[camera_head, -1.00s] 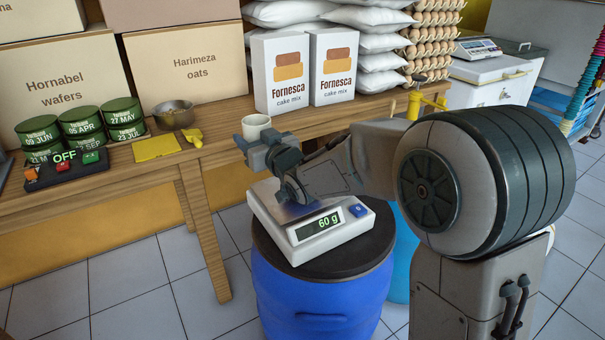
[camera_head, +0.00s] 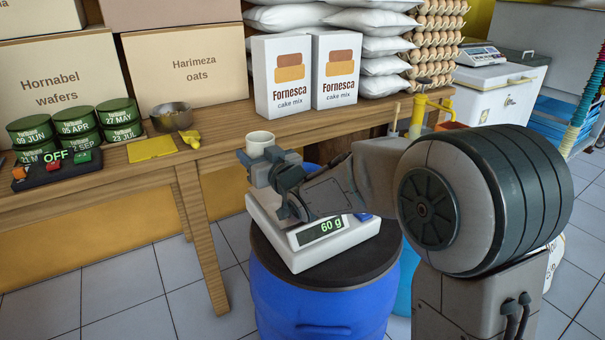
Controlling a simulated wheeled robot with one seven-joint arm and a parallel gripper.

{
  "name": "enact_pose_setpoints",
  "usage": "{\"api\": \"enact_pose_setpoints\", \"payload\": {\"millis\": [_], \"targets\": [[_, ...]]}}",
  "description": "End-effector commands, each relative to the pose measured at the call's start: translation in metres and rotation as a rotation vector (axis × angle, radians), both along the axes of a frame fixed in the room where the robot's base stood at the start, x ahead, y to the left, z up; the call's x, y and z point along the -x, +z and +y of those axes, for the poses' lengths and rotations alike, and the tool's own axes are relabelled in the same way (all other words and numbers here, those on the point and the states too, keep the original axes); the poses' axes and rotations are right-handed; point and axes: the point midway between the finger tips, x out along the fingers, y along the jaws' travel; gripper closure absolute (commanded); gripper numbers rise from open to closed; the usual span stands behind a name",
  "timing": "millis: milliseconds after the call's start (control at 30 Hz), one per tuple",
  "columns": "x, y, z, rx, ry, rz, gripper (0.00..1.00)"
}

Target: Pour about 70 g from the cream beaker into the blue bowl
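The cream beaker (camera_head: 260,143) is upright or nearly so, with its rim up. My gripper (camera_head: 265,162) appears closed around its lower part and holds it above the back of the scale. The white scale (camera_head: 335,243) stands on the dark lid of a blue barrel, and its display reads 60 g. The blue bowl cannot be made out now; my gripper and wrist cover the middle of the scale's pan. The beaker's contents are not visible.
The wooden bench (camera_head: 215,160) runs behind the scale. It carries a metal bowl (camera_head: 172,117), a yellow cloth (camera_head: 152,148), green tins (camera_head: 75,128), a switch box (camera_head: 60,172) and cake mix boxes (camera_head: 283,78). The blue barrel (camera_head: 318,305) supports the scale. Tiled floor is clear at left.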

Motion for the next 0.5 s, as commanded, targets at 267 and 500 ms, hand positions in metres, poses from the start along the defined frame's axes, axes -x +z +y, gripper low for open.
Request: {"api": "enact_pose_setpoints", "payload": {"millis": [267, 500], "targets": [[-0.003, 0.005, -0.008, -0.111, -0.001, 0.053, 0.72], [-0.006, 0.008, -0.014, -0.22, -0.001, 0.103, 0.72]]}}
